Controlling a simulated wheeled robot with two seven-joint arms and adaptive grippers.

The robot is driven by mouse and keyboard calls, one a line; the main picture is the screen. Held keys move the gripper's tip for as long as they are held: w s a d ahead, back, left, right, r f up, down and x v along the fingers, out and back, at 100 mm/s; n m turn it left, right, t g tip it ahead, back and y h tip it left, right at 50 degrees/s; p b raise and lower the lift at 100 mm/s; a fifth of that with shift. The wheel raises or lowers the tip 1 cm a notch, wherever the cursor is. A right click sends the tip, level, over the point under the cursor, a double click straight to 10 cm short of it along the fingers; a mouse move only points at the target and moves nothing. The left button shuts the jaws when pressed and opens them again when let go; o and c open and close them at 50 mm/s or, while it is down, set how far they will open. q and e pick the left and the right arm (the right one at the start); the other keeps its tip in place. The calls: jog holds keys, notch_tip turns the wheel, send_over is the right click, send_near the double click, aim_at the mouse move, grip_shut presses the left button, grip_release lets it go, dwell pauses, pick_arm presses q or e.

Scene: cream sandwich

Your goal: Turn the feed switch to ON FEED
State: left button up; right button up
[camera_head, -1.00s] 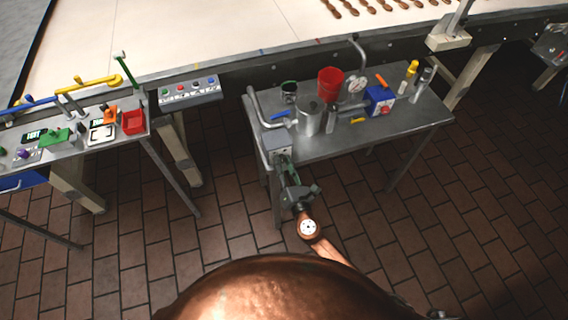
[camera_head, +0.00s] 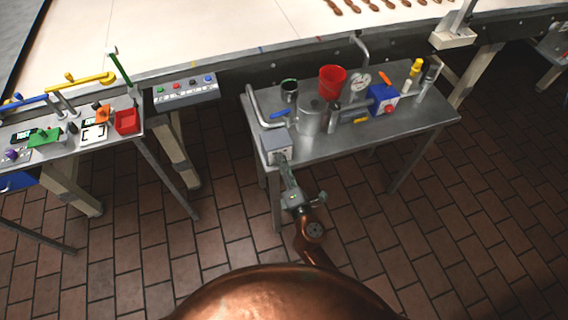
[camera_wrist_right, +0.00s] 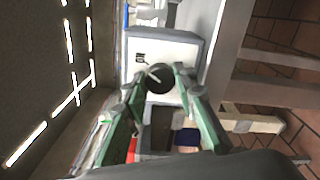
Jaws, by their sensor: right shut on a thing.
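The feed switch is a pale grey box (camera_head: 275,144) at the front left corner of the metal table in the head view. In the right wrist view the box's pale face (camera_wrist_right: 165,50) carries a small dark label and a dark round knob (camera_wrist_right: 159,76) with a light pointer line, slanted in the picture. My right gripper (camera_head: 283,163) reaches up to the front of the box. In the right wrist view its green-sided fingers (camera_wrist_right: 159,84) are closed on both sides of the knob, gripping it. The label is too small to read surely. My left gripper is out of view.
The metal table (camera_head: 350,146) holds a steel pot (camera_head: 311,118), a red bucket (camera_head: 332,79), a gauge (camera_head: 360,80) and a blue box (camera_head: 382,98). A button panel (camera_head: 182,90) and another crowded bench are left. Tiled floor lies open in front.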

dwell(0.5)
jog(key=o, duration=1.2)
jog(key=shift+c, duration=0.2)
jog(key=v, duration=1.2)
